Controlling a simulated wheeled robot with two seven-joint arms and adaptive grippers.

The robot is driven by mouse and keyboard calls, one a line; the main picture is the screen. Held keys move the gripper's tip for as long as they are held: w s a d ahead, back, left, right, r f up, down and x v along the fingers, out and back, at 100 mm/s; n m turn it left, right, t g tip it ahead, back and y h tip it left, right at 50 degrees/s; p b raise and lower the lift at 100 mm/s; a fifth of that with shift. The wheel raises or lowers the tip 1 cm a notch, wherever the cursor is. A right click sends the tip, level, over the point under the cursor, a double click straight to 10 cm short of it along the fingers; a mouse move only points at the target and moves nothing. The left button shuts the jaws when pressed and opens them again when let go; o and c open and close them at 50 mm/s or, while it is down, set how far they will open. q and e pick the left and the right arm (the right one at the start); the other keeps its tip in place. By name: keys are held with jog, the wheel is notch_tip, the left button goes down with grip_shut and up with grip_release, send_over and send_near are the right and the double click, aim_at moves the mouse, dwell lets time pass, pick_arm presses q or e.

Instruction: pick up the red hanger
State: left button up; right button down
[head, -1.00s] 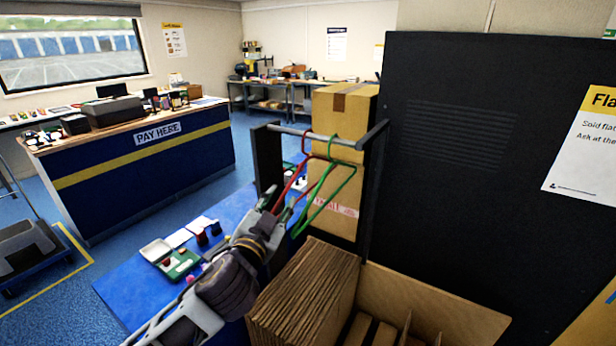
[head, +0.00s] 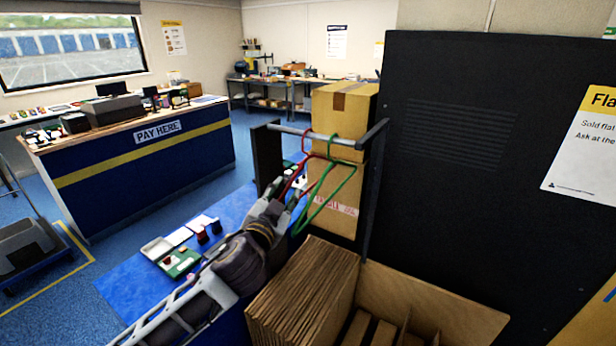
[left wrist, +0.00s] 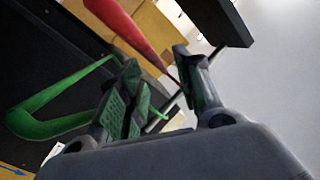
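The red hanger (head: 305,157) hangs by its hook from a grey rail, behind and left of the green hanger (head: 333,200). My left gripper (head: 284,192) is at the lower left end of the red hanger. In the left wrist view the fingers (left wrist: 153,62) stand apart. The red hanger (left wrist: 122,26) runs down towards the gap between them, and its far part is hidden. I cannot tell whether either finger touches it. The green hanger (left wrist: 60,105) shows at the left and partly behind the fingers. My right gripper is not in view.
The rail (head: 312,138) sits between dark posts. Cardboard boxes (head: 345,112) are stacked behind it. An open carton (head: 425,295) with flat cardboard (head: 300,295) stands in front. A blue table (head: 135,285) holds small items, and a tall black panel (head: 480,150) blocks the right.

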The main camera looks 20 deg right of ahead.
aim_at(288, 187)
pick_arm(q)
jog(key=shift+p+x, duration=0.4)
jog(key=shift+x, duration=1.2)
jog(key=shift+w+d, duration=0.4)
jog(key=shift+w, duration=0.05)
jog(key=shift+w+d+f, duration=0.1)
jog(key=shift+w+d, duration=0.05)
jog(key=shift+w, duration=0.1)
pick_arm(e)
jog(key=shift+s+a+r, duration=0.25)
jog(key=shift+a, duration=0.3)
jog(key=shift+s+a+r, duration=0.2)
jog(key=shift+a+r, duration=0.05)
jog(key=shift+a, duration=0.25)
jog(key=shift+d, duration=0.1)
pick_arm(q)
jog(key=shift+c, duration=0.7)
grip_shut()
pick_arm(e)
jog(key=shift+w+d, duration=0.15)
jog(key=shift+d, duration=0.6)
